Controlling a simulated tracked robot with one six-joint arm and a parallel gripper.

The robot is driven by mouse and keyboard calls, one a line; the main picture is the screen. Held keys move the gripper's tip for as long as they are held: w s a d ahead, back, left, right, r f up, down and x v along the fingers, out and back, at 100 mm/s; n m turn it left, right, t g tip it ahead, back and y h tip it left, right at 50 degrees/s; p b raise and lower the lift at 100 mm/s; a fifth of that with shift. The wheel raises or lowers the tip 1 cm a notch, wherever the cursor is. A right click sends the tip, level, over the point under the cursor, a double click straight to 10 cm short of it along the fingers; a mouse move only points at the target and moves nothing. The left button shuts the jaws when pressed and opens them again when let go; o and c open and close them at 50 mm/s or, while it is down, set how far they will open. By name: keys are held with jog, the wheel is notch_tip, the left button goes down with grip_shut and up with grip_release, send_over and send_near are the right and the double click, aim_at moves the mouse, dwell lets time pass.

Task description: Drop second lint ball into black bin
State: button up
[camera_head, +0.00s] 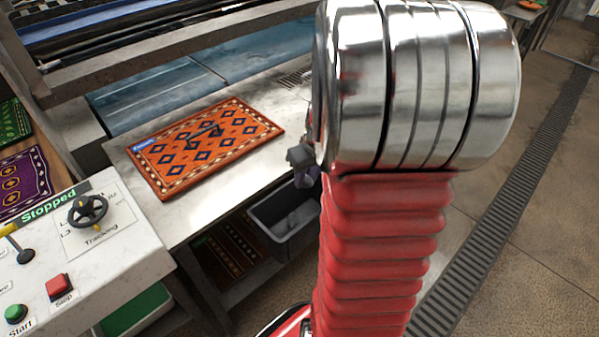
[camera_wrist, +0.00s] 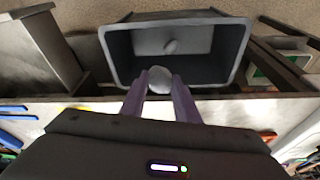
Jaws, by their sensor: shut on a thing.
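My gripper (camera_wrist: 158,85) is shut on a pale grey lint ball (camera_wrist: 158,76), held between the tips of its two purple fingers. In the wrist view, the held ball overlaps the near edge of the black bin (camera_wrist: 118,55). In the head view, my gripper (camera_head: 307,172) is small, partly behind my arm, and above the dark bin (camera_head: 296,246). The held ball cannot be made out in the head view.
An orange patterned rug (camera_head: 205,145) lies on the metal table (camera_head: 190,215). A control panel (camera_head: 85,250) reading "Stopped" is at the lower left. More rugs (camera_head: 235,245) sit on a shelf under the table. Open floor (camera_head: 530,250) lies to the right.

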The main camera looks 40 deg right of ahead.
jog(key=shift+w+a, duration=0.2)
jog(key=shift+f, duration=0.1)
jog(key=shift+a+f, duration=0.1)
jog(key=shift+f, duration=2.8)
jog(key=o, duration=1.1)
